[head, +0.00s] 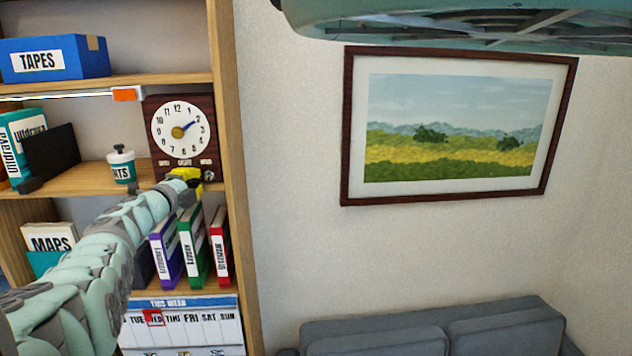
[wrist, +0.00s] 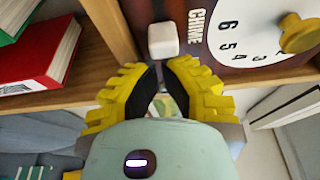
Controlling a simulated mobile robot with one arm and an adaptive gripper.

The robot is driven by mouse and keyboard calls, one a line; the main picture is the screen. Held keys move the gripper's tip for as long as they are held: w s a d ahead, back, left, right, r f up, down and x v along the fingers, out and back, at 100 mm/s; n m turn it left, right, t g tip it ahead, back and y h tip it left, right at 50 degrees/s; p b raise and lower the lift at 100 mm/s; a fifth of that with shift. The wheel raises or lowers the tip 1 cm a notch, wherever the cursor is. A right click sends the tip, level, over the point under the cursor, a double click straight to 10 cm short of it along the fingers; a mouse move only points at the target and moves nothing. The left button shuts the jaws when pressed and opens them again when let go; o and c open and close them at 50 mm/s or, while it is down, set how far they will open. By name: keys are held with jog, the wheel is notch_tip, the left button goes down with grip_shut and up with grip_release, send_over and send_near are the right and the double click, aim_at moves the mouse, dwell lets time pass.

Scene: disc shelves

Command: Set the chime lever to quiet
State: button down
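The chime clock (head: 154,110) is a dark brown box with a white dial, standing on the middle shelf at its right end. Small labels sit under the dial in the head view, too small to read surely. In the wrist view the clock (wrist: 188,50) shows turned sideways, with the word CHIME beside the dial. A white block-like lever knob (wrist: 163,41) sits near that word. My gripper (wrist: 161,67), with yellow fingers, has its tips close together just short of the knob. Nothing shows between them. In the head view my gripper (head: 187,175) covers the clock's lower front.
Purple, green and red binders (head: 219,246) stand below my gripper. The shelf's right upright (head: 231,150) is close beside the clock. A framed picture (head: 455,125) hangs on the wall above a grey sofa (head: 440,330).

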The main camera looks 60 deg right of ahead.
jog(key=w+a+b, duration=0.4)
jog(key=w+b, duration=0.1)
jog(key=shift+a+b, duration=0.15)
jog(key=shift+b, duration=0.2)
jog(key=shift+a, duration=0.15)
